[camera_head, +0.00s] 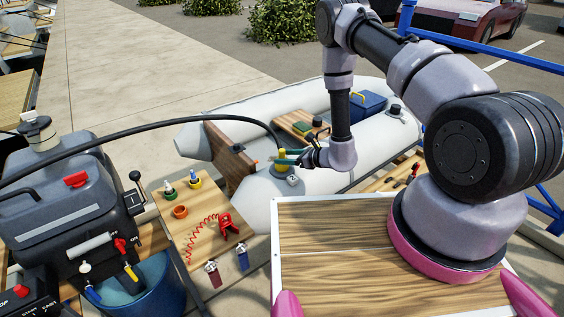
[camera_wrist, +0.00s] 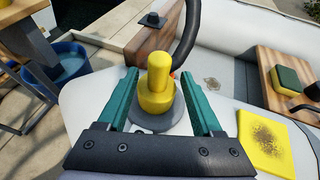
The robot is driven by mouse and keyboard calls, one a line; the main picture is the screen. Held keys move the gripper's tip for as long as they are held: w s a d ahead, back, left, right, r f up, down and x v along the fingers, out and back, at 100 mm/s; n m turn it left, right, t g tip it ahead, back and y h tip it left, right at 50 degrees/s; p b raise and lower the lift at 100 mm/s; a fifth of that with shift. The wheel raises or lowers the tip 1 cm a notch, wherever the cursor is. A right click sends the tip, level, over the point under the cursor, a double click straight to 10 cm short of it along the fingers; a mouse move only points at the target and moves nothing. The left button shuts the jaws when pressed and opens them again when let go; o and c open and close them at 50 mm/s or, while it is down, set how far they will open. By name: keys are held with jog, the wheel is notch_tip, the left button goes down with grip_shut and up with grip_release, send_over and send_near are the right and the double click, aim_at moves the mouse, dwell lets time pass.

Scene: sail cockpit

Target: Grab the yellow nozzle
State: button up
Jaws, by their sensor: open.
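The yellow nozzle (camera_wrist: 157,82) stands upright on a round grey base on the white boat tube (camera_wrist: 88,98). A black hose (camera_wrist: 189,30) rises just behind it. In the head view the nozzle (camera_head: 283,155) shows at the hose's end, beside my gripper (camera_head: 285,157). In the wrist view my gripper (camera_wrist: 160,95) is open, with one teal finger on each side of the nozzle. Gaps show between the nozzle and both fingers, so it is not clamped.
A yellow patch (camera_wrist: 265,145) with a dark stain lies right of the gripper. A sponge (camera_wrist: 286,80) sits on a wooden board farther right. A small wooden table (camera_head: 190,228) with a red coiled cord and a blue bucket (camera_head: 145,290) stand left of the boat.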

jog(key=x, duration=0.5)
jog(key=shift+s+f, duration=0.1)
jog(key=shift+s, duration=0.1)
grip_shut()
